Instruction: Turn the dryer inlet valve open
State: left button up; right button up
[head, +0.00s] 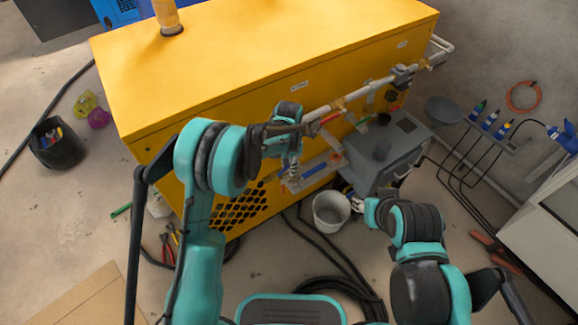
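The yellow dryer cabinet (270,50) fills the upper middle, with pale piping (372,88) along its right side. Small red parts that look like valve handles show on the piping, one (330,118) just right of my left wrist and a dark red one (391,95) farther right. I cannot tell which is the dryer inlet valve. My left gripper (291,180) hangs in front of the cabinet side, below the pipe; my wrist hides part of the piping. Its fingers are too small to read. My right gripper (357,201) is low, beside the grey bucket, its fingers also unclear.
A grey box unit (395,150) stands right of the piping. A grey bucket (331,210) and black hoses (330,255) are on the floor below. A dark bin (57,145) stands left, a white cabinet (545,220) right. Pliers (167,247) lie on the floor.

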pick_arm(q)
grip_shut()
jog(key=shift+w+d+f+t+h+b, duration=0.15)
jog(key=shift+f+t+h+b, duration=0.45)
jog(key=shift+h, duration=0.4)
jog(key=shift+w+d, duration=0.1)
jog(key=shift+d, duration=0.1)
grip_release()
jog(key=shift+r, duration=0.1)
jog(key=v, duration=0.3)
jog(key=d+v, duration=0.1)
jog(key=v, duration=0.2)
jog(key=w+v, duration=0.1)
jog(key=v, duration=0.2)
jog(key=shift+d+r, duration=0.25)
jog(key=shift+r, duration=0.3)
